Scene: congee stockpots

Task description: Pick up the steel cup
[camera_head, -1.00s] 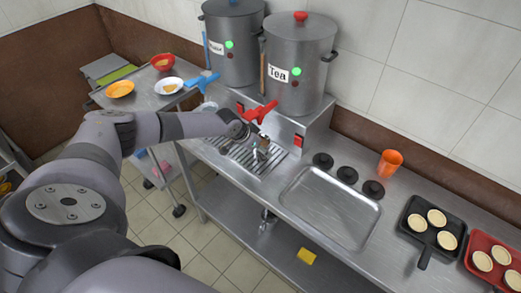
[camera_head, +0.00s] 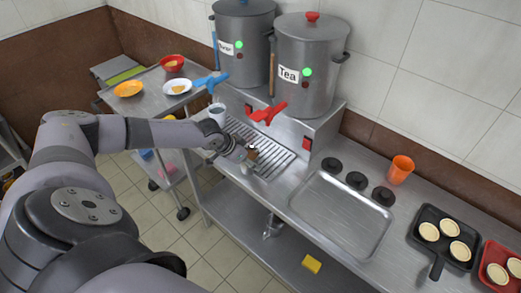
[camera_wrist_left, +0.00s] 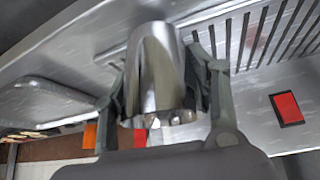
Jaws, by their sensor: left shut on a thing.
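The steel cup (camera_wrist_left: 155,70) is between the two fingers of my left gripper (camera_wrist_left: 165,95) in the left wrist view; its shiny side shows between them. In the head view my left gripper (camera_head: 243,154) is shut on the cup (camera_head: 252,154), over the front of the slotted drip tray (camera_head: 271,161). The cup is small there and partly hidden by the fingers. I cannot tell whether its base touches the tray. My right gripper is not in view.
The Tea stockpot (camera_head: 305,95) has a red tap (camera_head: 268,113) behind the gripper. A pale cup (camera_head: 217,114) stands near the blue tap (camera_head: 211,82). An empty metal tray (camera_head: 340,215), black knobs and an orange cup (camera_head: 400,169) are to the right.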

